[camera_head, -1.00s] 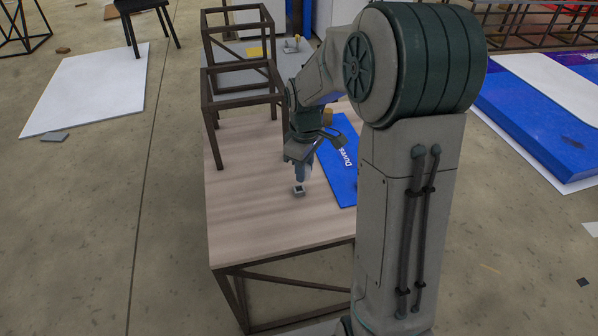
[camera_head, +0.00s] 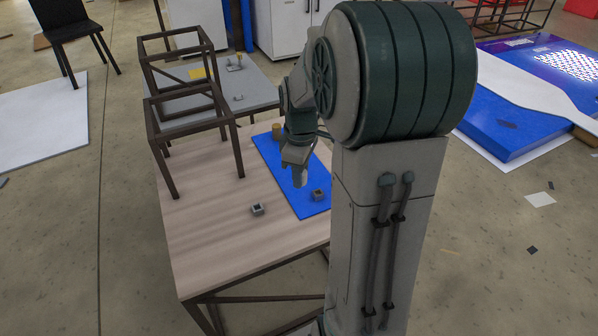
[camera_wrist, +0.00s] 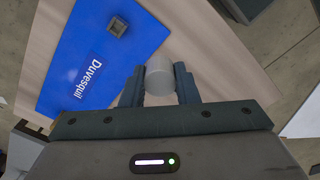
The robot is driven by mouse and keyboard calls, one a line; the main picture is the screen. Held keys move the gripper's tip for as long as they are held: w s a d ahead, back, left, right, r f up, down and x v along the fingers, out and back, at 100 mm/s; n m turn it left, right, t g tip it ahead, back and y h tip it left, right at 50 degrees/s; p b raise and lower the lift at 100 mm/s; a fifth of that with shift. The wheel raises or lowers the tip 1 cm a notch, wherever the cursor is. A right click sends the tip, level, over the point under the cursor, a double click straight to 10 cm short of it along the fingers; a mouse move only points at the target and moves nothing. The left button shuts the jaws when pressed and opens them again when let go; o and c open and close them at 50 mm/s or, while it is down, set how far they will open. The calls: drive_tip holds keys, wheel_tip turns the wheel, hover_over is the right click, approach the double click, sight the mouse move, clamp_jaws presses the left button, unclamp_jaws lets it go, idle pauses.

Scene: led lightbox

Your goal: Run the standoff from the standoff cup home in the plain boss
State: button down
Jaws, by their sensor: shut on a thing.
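My gripper (camera_head: 298,168) is shut on the standoff (camera_wrist: 160,76), a pale grey cylinder that sticks out between the two fingers in the wrist view. It is held in the air above the blue panel (camera_head: 272,158). A small square block with a dark hole (camera_head: 318,195), which looks like the plain boss, sits on the panel; it also shows in the wrist view (camera_wrist: 117,27), up and left of the standoff. The standoff cup (camera_head: 257,209), a small grey square holder, stands on the bare wood left of the panel and looks empty.
A tan cylinder (camera_head: 277,131) stands at the panel's far end. Dark open frames (camera_head: 190,110) stand on the left of the wooden table (camera_head: 205,225). A grey table (camera_head: 255,88) with small items is behind.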

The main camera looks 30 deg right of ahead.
drive_tip(key=shift+r+p, duration=1.8)
drive_tip(key=shift+r, duration=0.2)
